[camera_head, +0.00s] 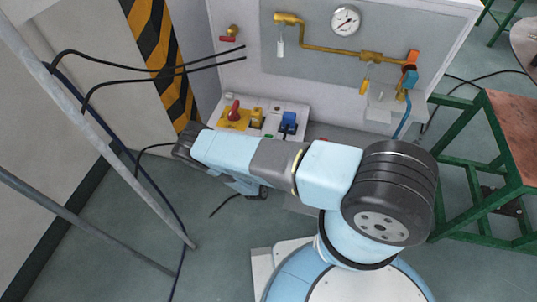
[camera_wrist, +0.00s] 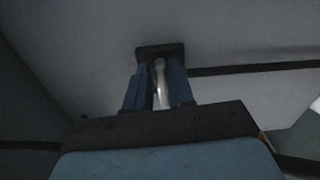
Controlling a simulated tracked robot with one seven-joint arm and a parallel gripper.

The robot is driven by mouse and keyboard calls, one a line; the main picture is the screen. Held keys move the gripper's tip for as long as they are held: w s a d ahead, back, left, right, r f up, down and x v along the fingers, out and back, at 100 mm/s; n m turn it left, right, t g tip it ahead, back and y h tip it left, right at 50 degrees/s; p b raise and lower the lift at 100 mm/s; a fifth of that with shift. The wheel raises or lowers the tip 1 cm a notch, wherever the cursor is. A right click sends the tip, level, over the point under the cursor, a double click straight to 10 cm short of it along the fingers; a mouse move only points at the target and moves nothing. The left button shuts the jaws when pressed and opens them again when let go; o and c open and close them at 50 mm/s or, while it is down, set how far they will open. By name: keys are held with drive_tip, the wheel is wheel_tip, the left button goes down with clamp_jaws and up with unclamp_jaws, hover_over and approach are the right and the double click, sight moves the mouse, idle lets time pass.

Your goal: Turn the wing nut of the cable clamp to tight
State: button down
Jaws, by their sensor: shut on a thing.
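In the wrist view, the cable clamp is a dark block (camera_wrist: 160,50) against a pale grey surface. A slim, light metallic piece, seemingly the wing nut (camera_wrist: 159,76), stands in front of it. My gripper (camera_wrist: 160,82) has one blue finger on each side of this piece and is shut on it. The nut's turn angle is hard to read in the dim picture. In the head view, my arm hides the clamp and nut, and I cannot make out the fingertips.
A dark cable (camera_wrist: 250,68) runs right from the clamp. In the head view, a cabinet carries brass pipework (camera_head: 330,50), a gauge (camera_head: 345,20) and a red-handled switch panel (camera_head: 235,112). Grey rails (camera_head: 100,130) and black cables (camera_head: 120,75) are at left, a green-framed table (camera_head: 505,140) at right.

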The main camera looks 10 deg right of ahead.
drive_tip(key=shift+s+f+m, duration=0.2)
drive_tip(key=shift+f+m, duration=0.1)
drive_tip(key=shift+m, duration=0.2)
drive_tip(key=c, duration=1.3)
unclamp_jaws()
drive_tip(key=shift+o, duration=0.9)
drive_tip(key=shift+w+r, duration=0.1)
drive_tip(key=shift+w, duration=0.05)
drive_tip(key=v, duration=1.3)
drive_tip(key=shift+s, duration=0.4)
drive_tip(key=shift+a, duration=0.15)
